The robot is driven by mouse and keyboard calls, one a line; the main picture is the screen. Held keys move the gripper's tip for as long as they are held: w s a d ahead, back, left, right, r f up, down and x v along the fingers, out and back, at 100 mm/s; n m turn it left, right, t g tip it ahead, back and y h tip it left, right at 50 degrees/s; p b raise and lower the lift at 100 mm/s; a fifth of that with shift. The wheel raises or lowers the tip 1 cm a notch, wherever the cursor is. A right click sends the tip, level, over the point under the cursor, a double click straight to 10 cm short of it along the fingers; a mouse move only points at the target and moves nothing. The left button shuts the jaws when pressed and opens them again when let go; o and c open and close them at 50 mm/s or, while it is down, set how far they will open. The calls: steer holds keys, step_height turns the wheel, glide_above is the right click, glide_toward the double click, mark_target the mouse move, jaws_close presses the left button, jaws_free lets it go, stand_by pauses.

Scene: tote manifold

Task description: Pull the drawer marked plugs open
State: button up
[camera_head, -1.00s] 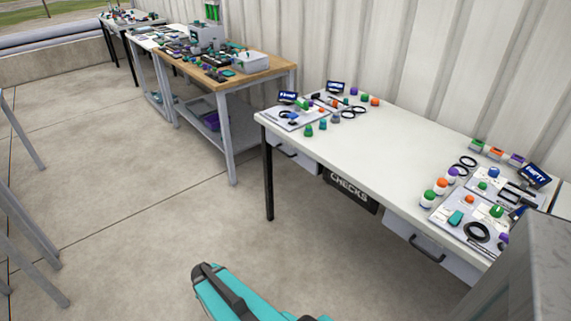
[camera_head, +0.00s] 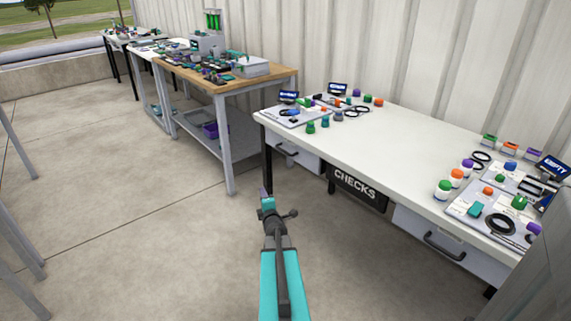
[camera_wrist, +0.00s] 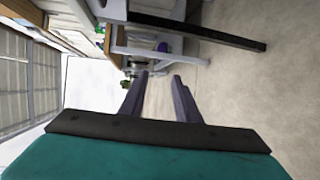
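Two drawers with dark bar handles hang under the white table: a left drawer (camera_head: 296,158) and a right drawer (camera_head: 455,252). Both look closed. I cannot read a plugs mark on either one. My gripper (camera_head: 265,192) is out in front of the table, left of and below the left drawer, and touches nothing. In the wrist view my gripper (camera_wrist: 160,76) has its two purple-grey fingers apart with nothing between them. No drawer shows clearly in the wrist view.
A dark CHECKS box (camera_head: 357,188) hangs between the drawers. The white table (camera_head: 385,150) carries trays, bottles, rings and small signs. A wood-topped bench (camera_head: 228,83) stands to its left. A grey panel (camera_head: 535,275) blocks the lower right. The floor in front is clear.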

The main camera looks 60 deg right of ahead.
mark_target(286, 153)
steer(key=s+d+r+n+t+h+b, duration=0.1)
steer(key=s+d+r+n+t+b, duration=0.3)
steer(key=s+d+r+n, duration=0.3)
steer(key=s+d+r+b, duration=0.1)
steer(key=s+d, duration=0.1)
steer(key=s, duration=0.1)
steer(key=shift+s+d+r, duration=0.15)
steer(key=shift+d+r, duration=0.05)
steer(key=shift+r, duration=0.15)
steer(key=shift+r+b+x, duration=0.15)
steer(key=shift+b+x, duration=0.1)
steer(key=shift+x, duration=3.2)
steer(key=shift+r+b+x, duration=0.15)
steer(key=shift+b+x, duration=0.1)
steer(key=shift+x, duration=3.15)
jaws_close()
steer(key=shift+s+a+h, duration=0.1)
steer(key=shift+s+h, duration=0.1)
steer(key=shift+h, duration=0.1)
